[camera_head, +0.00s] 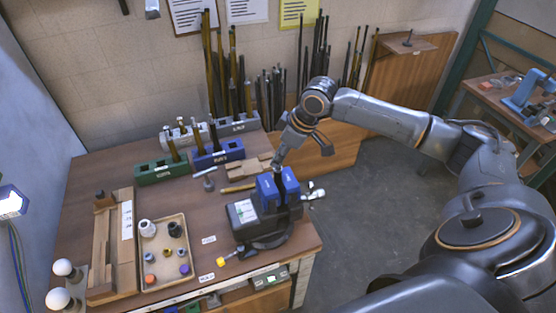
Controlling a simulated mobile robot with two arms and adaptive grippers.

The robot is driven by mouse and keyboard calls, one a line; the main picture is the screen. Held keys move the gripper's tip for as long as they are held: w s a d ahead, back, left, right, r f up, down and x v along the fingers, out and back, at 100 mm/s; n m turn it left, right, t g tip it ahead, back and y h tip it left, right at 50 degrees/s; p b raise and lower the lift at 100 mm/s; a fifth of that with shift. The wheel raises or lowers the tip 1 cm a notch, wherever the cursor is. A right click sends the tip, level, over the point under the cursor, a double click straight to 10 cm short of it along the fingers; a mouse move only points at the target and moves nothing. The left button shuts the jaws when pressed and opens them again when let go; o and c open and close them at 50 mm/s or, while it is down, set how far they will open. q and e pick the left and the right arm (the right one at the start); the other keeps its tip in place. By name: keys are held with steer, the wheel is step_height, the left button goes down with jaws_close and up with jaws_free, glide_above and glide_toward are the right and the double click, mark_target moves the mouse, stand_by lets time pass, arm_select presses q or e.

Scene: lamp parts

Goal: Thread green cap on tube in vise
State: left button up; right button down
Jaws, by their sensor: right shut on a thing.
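The vise (252,217) stands on the workbench near its right front corner, with two upright blue jaws (267,191). A dark upright piece, likely the tube (278,176), shows between the jaws, mostly hidden. My right gripper (276,166) reaches down from above, just over the jaws. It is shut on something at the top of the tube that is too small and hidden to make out. I cannot pick out a green cap anywhere. My left gripper is not in view.
A tray (187,226) of small coloured caps and fittings lies left of the vise, beside a wooden holder (104,252). Green (161,171) and blue (218,153) racks stand behind. A yellow-handled tool (224,262) lies in front. Tall rods lean against the wall.

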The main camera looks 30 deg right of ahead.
steer(key=shift+s+a+f+m+p, duration=0.1)
steer(key=shift+s+f+m+p, duration=0.15)
steer(key=shift+m+p, duration=0.4)
steer(key=shift+f+m+h, duration=0.1)
steer(key=shift+m+h, duration=0.3)
steer(key=shift+m, duration=0.25)
